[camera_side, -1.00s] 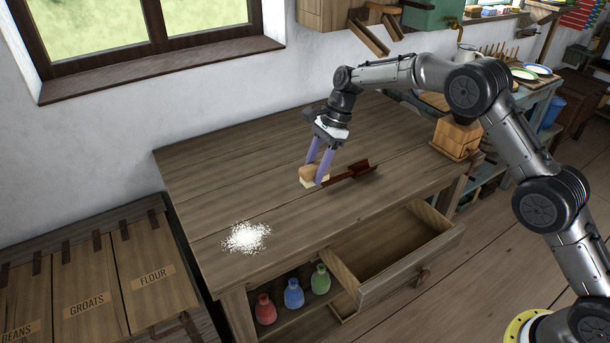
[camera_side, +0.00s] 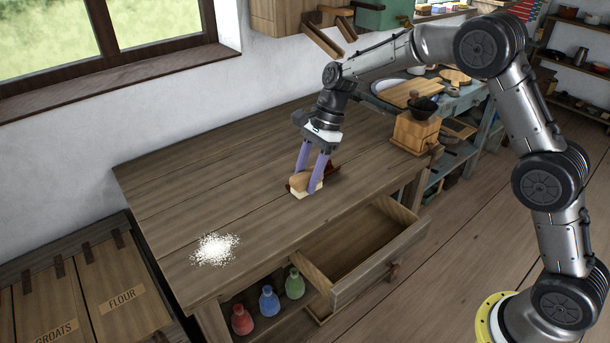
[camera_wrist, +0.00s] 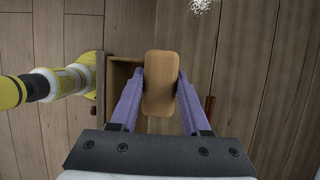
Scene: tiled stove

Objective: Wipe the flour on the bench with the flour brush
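The flour brush (camera_side: 304,188), a wooden block with a pale lower part, is between the two purple fingers of my gripper (camera_side: 309,178). In the wrist view the brush's tan top (camera_wrist: 160,85) lies lengthwise between the fingers (camera_wrist: 162,80), which appear to press its sides. I cannot tell whether the brush touches the bench or is slightly above it. The flour (camera_side: 214,249) is a loose white patch near the left end of the wooden bench (camera_side: 200,190), left of the brush and apart from it. Its edge also shows at the top of the wrist view (camera_wrist: 202,4).
A dark red scoop (camera_side: 332,170) lies behind the brush, partly hidden. An open drawer (camera_side: 350,255) sticks out from the bench front. Coloured bottles (camera_side: 269,301) stand on the shelf below. A wooden mill (camera_side: 415,133) stands at the right. The bench between brush and flour is clear.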

